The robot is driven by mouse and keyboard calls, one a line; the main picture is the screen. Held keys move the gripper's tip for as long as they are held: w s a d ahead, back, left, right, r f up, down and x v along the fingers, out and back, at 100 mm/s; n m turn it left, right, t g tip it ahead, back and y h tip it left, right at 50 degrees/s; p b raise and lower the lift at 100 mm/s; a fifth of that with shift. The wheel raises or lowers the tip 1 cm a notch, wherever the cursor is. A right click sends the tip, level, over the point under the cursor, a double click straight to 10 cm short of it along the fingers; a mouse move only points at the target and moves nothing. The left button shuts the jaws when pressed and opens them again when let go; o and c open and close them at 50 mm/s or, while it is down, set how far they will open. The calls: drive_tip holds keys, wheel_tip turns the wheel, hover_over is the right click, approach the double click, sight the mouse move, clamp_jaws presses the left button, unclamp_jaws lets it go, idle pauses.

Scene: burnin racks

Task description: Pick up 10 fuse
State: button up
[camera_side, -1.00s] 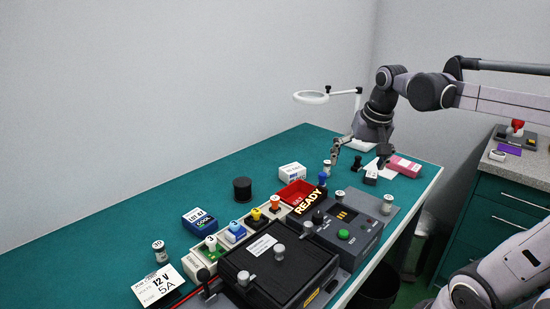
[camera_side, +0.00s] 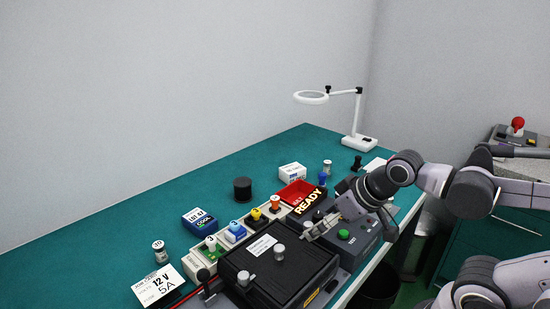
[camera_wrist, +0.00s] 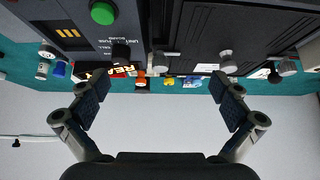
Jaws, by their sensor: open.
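Two small white-and-silver cylinders, likely fuses, show in the side view. One (camera_side: 160,251) stands at the near left of the bench and its label looks like 30. The other (camera_side: 327,167) stands at the back, and its number is too small to read. I cannot tell which fuse is the 10. In the wrist view a similar cylinder (camera_wrist: 43,69) shows at the far left. My gripper (camera_side: 308,234) is over the equipment, by the right edge of the black-lidded box. In the wrist view its fingers (camera_wrist: 160,92) are wide apart with nothing between them.
The black-lidded box (camera_side: 262,273) and the grey tester with a green button (camera_side: 344,234) lie below my gripper. A READY sign (camera_side: 309,201), a red tray (camera_side: 294,192) and coloured plugs stand behind. A magnifier lamp (camera_side: 352,137) is at the back. The left bench is mostly clear.

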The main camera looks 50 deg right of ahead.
sight(387, 205)
drive_tip(key=c, duration=1)
drive_tip(key=d+m+h, duration=0.1)
drive_tip(key=d+m, duration=0.1)
drive_tip(key=d, duration=0.2)
drive_tip(key=d+m+g+h, duration=0.1)
drive_tip(key=d+m, duration=0.1)
drive_tip(key=d, duration=0.2)
drive_tip(key=d+m+g, duration=0.1)
drive_tip(key=d+m, duration=0.1)
drive_tip(key=d, duration=0.2)
drive_tip(key=shift+w+d+r+h, duration=0.1)
drive_tip(key=shift+w+d+h, duration=0.05)
drive_tip(key=shift+w+h, duration=0.25)
drive_tip(key=s+d+f+m+g+h, duration=0.1)
drive_tip(key=s+d+m+g, duration=0.35)
drive_tip(key=d+m, duration=0.65)
drive_tip(key=shift+w+d+f+n+t, duration=0.2)
drive_tip(key=shift+d+f+n, duration=0.35)
drive_tip(key=shift+d+f, duration=0.85)
drive_tip(key=shift+w+d+f+n+t, duration=0.15)
drive_tip(key=shift+d+f+n, duration=0.6)
drive_tip(key=shift+f, duration=1.3)
drive_tip(key=shift+w+d+f+n+t, duration=0.15)
drive_tip(key=shift+d+f+n, duration=0.25)
drive_tip(key=shift+d+f, duration=1.05)
